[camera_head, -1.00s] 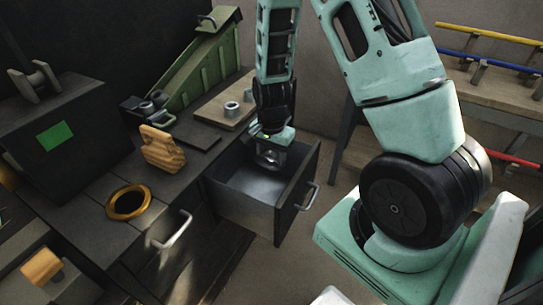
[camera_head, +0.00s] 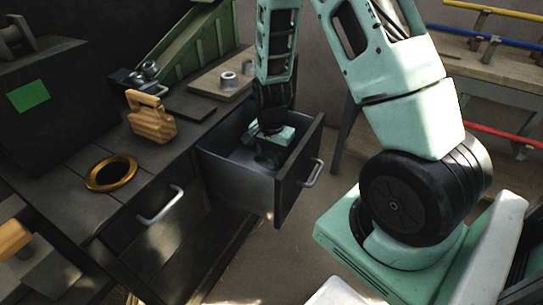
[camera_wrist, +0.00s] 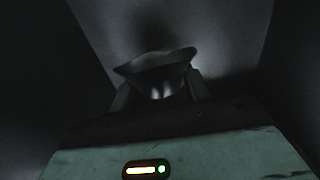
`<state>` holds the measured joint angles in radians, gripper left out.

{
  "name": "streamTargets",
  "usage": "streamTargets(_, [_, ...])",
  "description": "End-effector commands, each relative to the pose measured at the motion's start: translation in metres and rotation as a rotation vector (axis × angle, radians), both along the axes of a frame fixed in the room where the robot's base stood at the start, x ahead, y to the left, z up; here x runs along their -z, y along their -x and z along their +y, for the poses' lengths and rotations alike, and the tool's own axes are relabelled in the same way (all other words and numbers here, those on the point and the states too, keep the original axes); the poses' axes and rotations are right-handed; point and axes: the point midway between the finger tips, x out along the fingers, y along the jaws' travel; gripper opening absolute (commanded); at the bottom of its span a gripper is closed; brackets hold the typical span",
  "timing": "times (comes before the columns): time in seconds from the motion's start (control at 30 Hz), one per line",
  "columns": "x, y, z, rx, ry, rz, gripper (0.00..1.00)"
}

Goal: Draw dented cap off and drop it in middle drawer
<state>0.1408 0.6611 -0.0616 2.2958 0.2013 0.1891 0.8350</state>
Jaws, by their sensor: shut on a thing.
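The dented cap (camera_wrist: 157,72) is a dark, cup-like piece with a bent, flared rim. In the wrist view it sits between the fingers of my gripper (camera_wrist: 160,92), which is shut on it. In the head view my gripper (camera_head: 268,158) reaches down inside an open drawer (camera_head: 238,178) of the dark bench. The cap is hard to make out there, in shadow and partly behind my wrist. The wrist view shows dark drawer walls around the cap. I cannot tell whether the cap touches the drawer floor.
A closed drawer with a handle (camera_head: 161,206) is to the left. On the bench top are a brass ring (camera_head: 111,173), a wooden block (camera_head: 152,118), a board with metal fittings (camera_head: 222,88) and a green ramp-like frame (camera_head: 190,45). A rack with coloured bars (camera_head: 500,60) stands at right.

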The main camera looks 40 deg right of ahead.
Motion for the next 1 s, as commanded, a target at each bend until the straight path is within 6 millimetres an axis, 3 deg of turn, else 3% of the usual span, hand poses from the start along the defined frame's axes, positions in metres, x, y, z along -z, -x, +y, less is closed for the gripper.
streamTargets(0.1, [0.0097, -0.0001, -0.0001, 0.000, 0.000, 0.000, 0.31])
streamTargets(0.43, [0.0103, -0.0001, -0.0001, 0.000, 0.000, 0.000, 0.31])
streamTargets(0.47, [0.0103, 0.0000, -0.0001, 0.000, 0.000, 0.000, 0.50])
streamTargets(0.53, [0.0103, 0.0000, -0.0001, 0.000, 0.000, 0.000, 0.69])
streamTargets(0.73, [0.0103, 0.0000, 0.0000, 0.000, 0.000, 0.000, 0.73])
streamTargets(0.77, [0.0104, 0.0000, 0.0000, 0.000, 0.000, 0.000, 0.76])
streamTargets(0.83, [0.0104, 0.0000, 0.0000, 0.000, 0.000, 0.000, 0.95])
streamTargets(0.87, [0.0104, 0.0000, 0.0000, 0.000, 0.000, 0.000, 1.00])
streamTargets(1.0, [0.0104, 0.0000, 0.0000, 0.000, 0.000, 0.000, 1.00])
